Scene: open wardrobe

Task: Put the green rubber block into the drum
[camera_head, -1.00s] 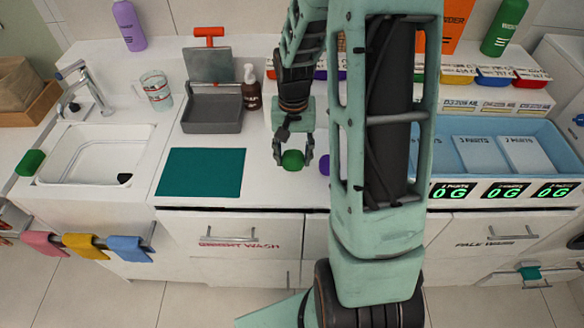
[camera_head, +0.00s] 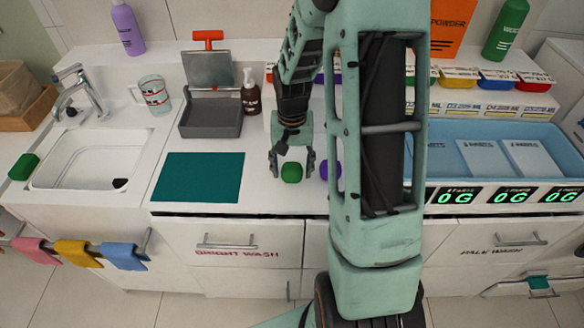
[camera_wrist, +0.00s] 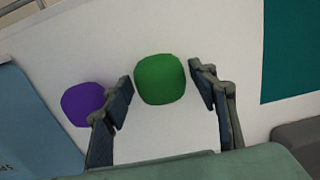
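The green rubber block (camera_head: 291,172), a rounded lump, sits on the white counter; it also shows in the wrist view (camera_wrist: 160,79). My gripper (camera_head: 292,166) points down over it with one finger on each side. In the wrist view my gripper (camera_wrist: 160,88) is open, with a narrow gap between each finger and the block. A similar purple block (camera_head: 331,171) lies just right of the gripper, also seen in the wrist view (camera_wrist: 82,103) outside the fingers. I cannot make out a drum in either view.
A teal mat (camera_head: 198,178) lies left of the gripper, with a grey scale-like bin (camera_head: 210,121) behind it. A blue tray (camera_head: 440,171) stands to the right, partly behind my arm. The sink (camera_head: 90,160) and a green sponge (camera_head: 24,166) are far left.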

